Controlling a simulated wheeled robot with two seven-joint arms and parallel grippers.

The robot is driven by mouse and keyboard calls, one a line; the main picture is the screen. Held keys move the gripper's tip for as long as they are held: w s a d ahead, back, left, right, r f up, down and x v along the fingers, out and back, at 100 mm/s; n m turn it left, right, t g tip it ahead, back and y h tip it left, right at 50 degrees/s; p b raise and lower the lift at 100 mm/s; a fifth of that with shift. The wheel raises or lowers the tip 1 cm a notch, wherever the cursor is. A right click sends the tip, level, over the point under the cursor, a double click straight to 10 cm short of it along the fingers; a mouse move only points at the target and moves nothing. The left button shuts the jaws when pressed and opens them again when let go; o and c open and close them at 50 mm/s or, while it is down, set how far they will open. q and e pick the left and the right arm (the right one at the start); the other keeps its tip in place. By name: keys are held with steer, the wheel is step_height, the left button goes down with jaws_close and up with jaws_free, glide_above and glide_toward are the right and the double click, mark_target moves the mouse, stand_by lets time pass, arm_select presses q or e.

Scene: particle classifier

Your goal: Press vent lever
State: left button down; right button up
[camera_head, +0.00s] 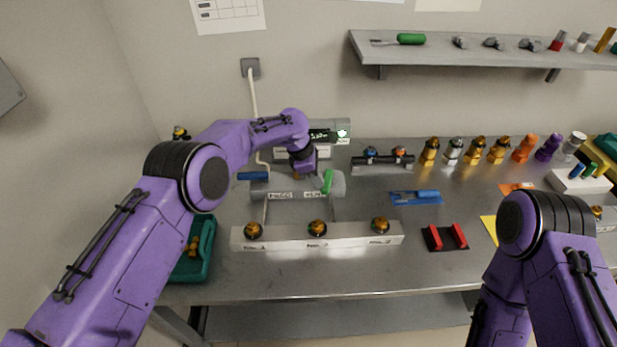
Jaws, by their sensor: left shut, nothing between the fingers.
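A grey classifier machine (290,187) stands on the metal bench at the middle left. A green lever (327,181) stands up at its right end, above a small label that I read only doubtfully as the vent label. A blue lever (252,176) lies level at its left end. My left gripper (299,176) is shut and empty, pointing down over the machine, just left of the green lever. A small gap seems to separate them, but I cannot tell whether they touch. My right arm is bent at the lower right, and its gripper is out of view.
A white rack (280,243) with three brass-topped jars stands in front. A teal tray (184,267) is at left. A display box (340,131) stands behind. Red-and-black (445,238) and blue (416,198) items lie right. A shelf (470,50) hangs above.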

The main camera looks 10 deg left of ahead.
arm_select(q)
steer(key=shift+s+d+f, duration=0.15)
steer(key=shift+s+d, duration=0.05)
steer(key=shift+d, duration=0.25)
stand_by(1.1)
stand_by(0.3)
steer(key=p+v, duration=0.9)
steer(key=v, duration=0.1)
steer(key=shift+w, duration=0.2)
